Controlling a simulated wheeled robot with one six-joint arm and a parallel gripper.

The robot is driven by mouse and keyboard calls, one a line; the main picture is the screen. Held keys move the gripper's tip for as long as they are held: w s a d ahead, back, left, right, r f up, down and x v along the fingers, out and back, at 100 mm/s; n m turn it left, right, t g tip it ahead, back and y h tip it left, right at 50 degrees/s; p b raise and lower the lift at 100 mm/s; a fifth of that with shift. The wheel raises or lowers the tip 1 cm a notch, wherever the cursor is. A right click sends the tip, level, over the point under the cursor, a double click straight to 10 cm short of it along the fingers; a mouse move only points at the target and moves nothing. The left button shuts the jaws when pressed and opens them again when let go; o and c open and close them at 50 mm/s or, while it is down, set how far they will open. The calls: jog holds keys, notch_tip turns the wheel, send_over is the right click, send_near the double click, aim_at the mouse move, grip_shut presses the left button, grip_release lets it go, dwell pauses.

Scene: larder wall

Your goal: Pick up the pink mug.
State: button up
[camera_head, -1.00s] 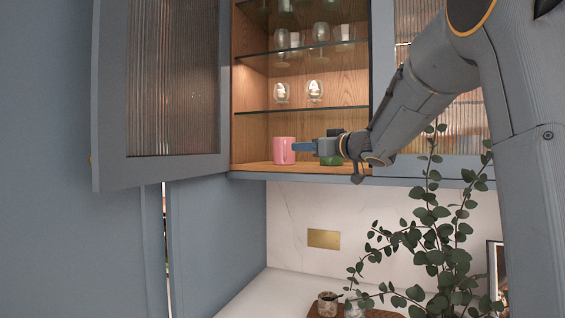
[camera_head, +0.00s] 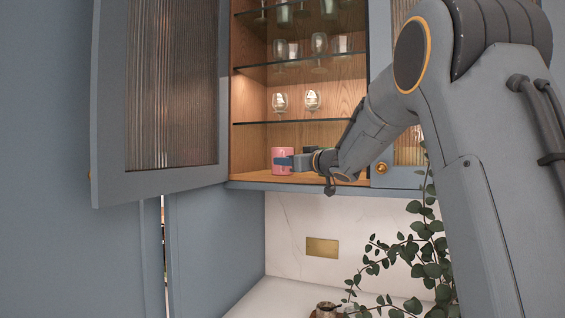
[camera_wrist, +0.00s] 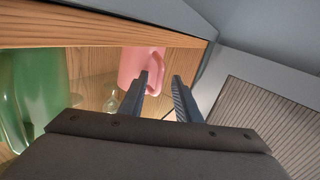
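The pink mug (camera_head: 282,169) stands upright on the bottom shelf of the open wall cabinet. In the wrist view the mug (camera_wrist: 131,63) is just beyond my fingers, with its handle (camera_wrist: 156,84) showing in the gap between them. My gripper (camera_wrist: 159,77) is open, its two dark blue fingers apart. In the head view my gripper (camera_head: 284,161) reaches in from the right, and a finger crosses in front of the mug. Whether the fingers touch the mug or handle I cannot tell.
A green glass item (camera_wrist: 30,95) stands left of my gripper in the wrist view. Glasses (camera_head: 313,100) stand on the shelf above. The open cabinet door (camera_head: 165,95) is at the left. A leafy plant (camera_head: 415,250) rises below my arm.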

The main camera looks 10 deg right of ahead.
grip_shut()
jog(key=shift+r, duration=0.2)
